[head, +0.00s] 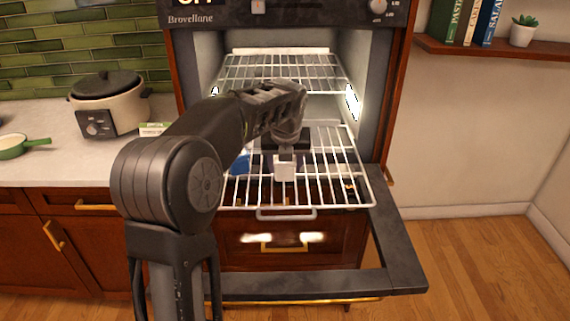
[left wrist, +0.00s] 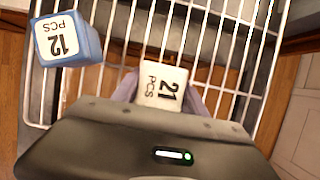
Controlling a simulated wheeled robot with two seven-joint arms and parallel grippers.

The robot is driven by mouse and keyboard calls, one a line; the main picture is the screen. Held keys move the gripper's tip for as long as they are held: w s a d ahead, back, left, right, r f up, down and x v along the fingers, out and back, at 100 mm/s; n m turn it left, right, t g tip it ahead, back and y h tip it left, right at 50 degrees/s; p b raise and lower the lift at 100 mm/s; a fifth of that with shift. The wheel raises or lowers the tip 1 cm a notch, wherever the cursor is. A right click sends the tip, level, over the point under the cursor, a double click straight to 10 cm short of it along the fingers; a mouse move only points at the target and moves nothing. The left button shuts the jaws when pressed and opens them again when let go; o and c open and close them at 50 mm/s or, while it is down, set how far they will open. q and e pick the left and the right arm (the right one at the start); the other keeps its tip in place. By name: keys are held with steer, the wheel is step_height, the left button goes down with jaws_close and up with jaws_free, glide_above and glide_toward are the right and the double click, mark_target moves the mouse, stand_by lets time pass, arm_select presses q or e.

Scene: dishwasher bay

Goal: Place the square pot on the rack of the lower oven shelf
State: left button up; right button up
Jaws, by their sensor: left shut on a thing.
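My left gripper (head: 285,160) is over the lower oven rack (head: 330,190), which is slid out toward me. It is shut on a white box-like thing (head: 284,172). In the left wrist view this white thing (left wrist: 161,88) carries the print "21 PCS" and sits between the fingers. I cannot tell whether it touches the rack. A blue box with a white "12 PCS" face (left wrist: 68,38) is at the left of the rack; it is partly hidden in the head view (head: 240,163). I cannot make out a square pot. My right gripper is not in view.
The oven door (head: 390,250) is folded down below the rack. An upper rack (head: 290,68) is inside the oven. The right side of the lower rack looks bare.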

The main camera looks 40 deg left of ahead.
arm_select(q)
steer(key=shift+f, duration=0.1)
steer(key=o, duration=1.5)
steer(key=v, duration=1.2)
